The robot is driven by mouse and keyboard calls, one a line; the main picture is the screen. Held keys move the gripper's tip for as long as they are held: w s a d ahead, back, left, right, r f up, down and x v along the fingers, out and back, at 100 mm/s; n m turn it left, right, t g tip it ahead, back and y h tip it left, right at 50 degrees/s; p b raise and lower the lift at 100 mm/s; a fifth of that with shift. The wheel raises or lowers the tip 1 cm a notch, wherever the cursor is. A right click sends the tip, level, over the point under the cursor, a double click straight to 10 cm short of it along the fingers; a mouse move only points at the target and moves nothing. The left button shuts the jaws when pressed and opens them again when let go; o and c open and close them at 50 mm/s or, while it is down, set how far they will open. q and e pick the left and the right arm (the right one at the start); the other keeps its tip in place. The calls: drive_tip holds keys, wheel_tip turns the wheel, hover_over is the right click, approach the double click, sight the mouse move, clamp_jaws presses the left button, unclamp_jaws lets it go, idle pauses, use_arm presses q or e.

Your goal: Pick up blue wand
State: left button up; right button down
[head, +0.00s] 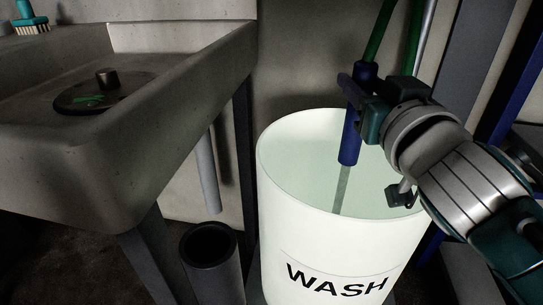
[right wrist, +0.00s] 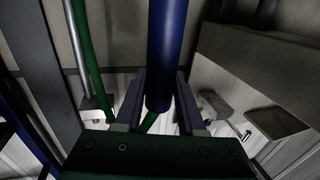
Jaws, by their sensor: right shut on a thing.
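The blue wand (head: 350,140) stands nearly upright inside the mouth of the white WASH bucket. A green hose (head: 378,32) leads up from its top, and a thin grey-green length (head: 342,190) shows below it. My right gripper (head: 354,92) is shut on the blue wand, around its upper part. In the right wrist view the wand (right wrist: 167,50) runs between the two fingers (right wrist: 158,105). My left gripper is not in view.
The white WASH bucket (head: 285,240) surrounds the wand's lower part. A stone sink (head: 75,165) with a lidded drain (head: 105,92) stands at left. A dark open cylinder (head: 212,270) stands between them. A blue frame post (head: 515,85) is close on the right.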

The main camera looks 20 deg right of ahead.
drive_tip(key=shift+r, duration=0.1)
wheel_tip(320, 180, up, 20)
drive_tip(key=p, duration=1.1)
drive_tip(key=shift+p, duration=0.35)
